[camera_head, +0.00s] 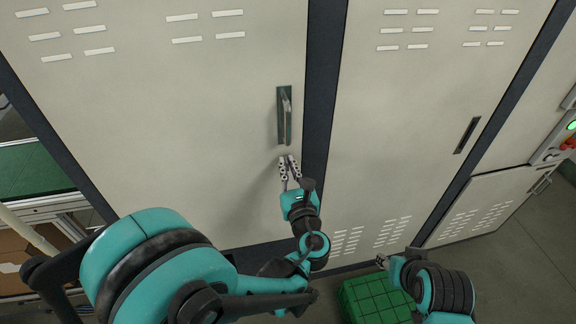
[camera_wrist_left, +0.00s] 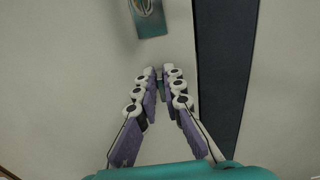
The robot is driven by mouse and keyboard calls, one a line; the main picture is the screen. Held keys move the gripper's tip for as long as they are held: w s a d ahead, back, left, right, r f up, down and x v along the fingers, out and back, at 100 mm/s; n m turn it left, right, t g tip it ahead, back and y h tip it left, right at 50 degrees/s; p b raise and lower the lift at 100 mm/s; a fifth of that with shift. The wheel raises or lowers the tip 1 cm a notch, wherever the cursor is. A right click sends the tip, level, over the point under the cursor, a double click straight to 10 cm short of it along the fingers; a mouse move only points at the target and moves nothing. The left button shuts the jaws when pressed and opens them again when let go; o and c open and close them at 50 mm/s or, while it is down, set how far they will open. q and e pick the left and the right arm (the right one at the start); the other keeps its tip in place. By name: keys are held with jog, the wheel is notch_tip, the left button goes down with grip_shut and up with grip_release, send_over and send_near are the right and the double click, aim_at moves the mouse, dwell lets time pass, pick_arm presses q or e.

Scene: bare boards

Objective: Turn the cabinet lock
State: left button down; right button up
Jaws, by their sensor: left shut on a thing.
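A pale cabinet door carries an upright metal handle (camera_head: 285,115) on a grey-green plate. The lower end of that handle plate (camera_wrist_left: 148,18) shows at the top of the left wrist view. My left gripper (camera_head: 289,159) is just below the handle, at the door face and apart from the handle. Its fingertips (camera_wrist_left: 159,73) are drawn together on a small dark piece, apparently the cabinet lock (camera_wrist_left: 160,86), mostly hidden by the fingers. My right gripper (camera_head: 382,261) is low, right of the left one, too small to tell open or shut.
A dark vertical post (camera_head: 320,90) stands right of the door, close to my left gripper. A second cabinet door (camera_head: 400,130) with a dark recessed handle (camera_head: 467,135) is farther right. A green crate (camera_head: 375,300) is on the floor near my right arm. Grey floor is clear at lower right.

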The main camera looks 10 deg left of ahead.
pick_arm(q)
jog(key=n+b, duration=0.1)
jog(key=n, duration=0.5)
jog(key=f+n+b, duration=0.1)
jog(key=n, duration=0.4)
jog(key=a+n+b, duration=0.1)
jog(key=n, duration=0.5)
jog(key=shift+s+a+f+n, duration=0.1)
jog(key=shift+s+f+n, duration=0.05)
jog(key=shift+s+n, duration=0.15)
jog(key=shift+b, duration=0.3)
jog(key=c, duration=1.6)
grip_release()
jog(key=shift+w, duration=0.1)
jog(key=shift+c, duration=0.2)
